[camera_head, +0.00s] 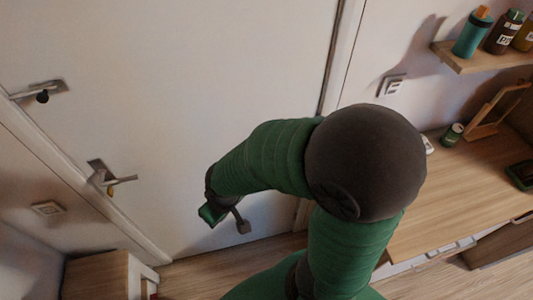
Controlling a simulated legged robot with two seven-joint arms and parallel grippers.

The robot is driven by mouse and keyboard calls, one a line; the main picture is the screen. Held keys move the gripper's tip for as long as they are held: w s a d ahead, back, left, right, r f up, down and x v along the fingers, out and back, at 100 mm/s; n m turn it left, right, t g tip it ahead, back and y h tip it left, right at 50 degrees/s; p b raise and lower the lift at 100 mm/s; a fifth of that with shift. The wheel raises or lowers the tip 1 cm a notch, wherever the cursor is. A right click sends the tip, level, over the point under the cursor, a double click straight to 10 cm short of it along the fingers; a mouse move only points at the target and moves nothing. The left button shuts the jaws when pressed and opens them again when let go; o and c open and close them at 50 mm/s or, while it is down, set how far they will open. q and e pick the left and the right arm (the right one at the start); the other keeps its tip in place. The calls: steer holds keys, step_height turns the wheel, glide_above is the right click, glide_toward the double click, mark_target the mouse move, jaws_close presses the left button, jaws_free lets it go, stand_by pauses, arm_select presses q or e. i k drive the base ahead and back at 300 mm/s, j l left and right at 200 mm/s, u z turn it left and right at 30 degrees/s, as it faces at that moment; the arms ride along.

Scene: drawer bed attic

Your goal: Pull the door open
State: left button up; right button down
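A white door (190,90) fills the left and middle of the head view and appears closed in its frame. Its metal lever handle (120,181) is at the lower left of the door. A second metal fitting with a dark knob (41,96) sits higher, near the door's left edge. My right gripper (226,218) is in front of the lower door, right of and below the lever handle, and apart from it. Its two fingers are spread with nothing seen between them. My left gripper is out of view.
A wooden desk (440,200) with a can (453,133) on it stands at the right. A shelf (480,60) with bottles hangs above it. A small wooden cabinet (97,277) stands at the lower left. Some bare wooden floor (210,280) shows before the door.

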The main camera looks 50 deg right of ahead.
mark_target(161, 91)
steer(key=z, duration=0.95)
steer(key=k+j+u, duration=0.15)
steer(key=u, duration=0.35)
steer(key=k+j+u, duration=0.1)
steer(key=j+u, duration=0.15)
steer(key=u, duration=0.2)
steer(key=k+j+u, duration=0.1)
steer(key=j+u, duration=0.15)
steer(key=u, duration=0.25)
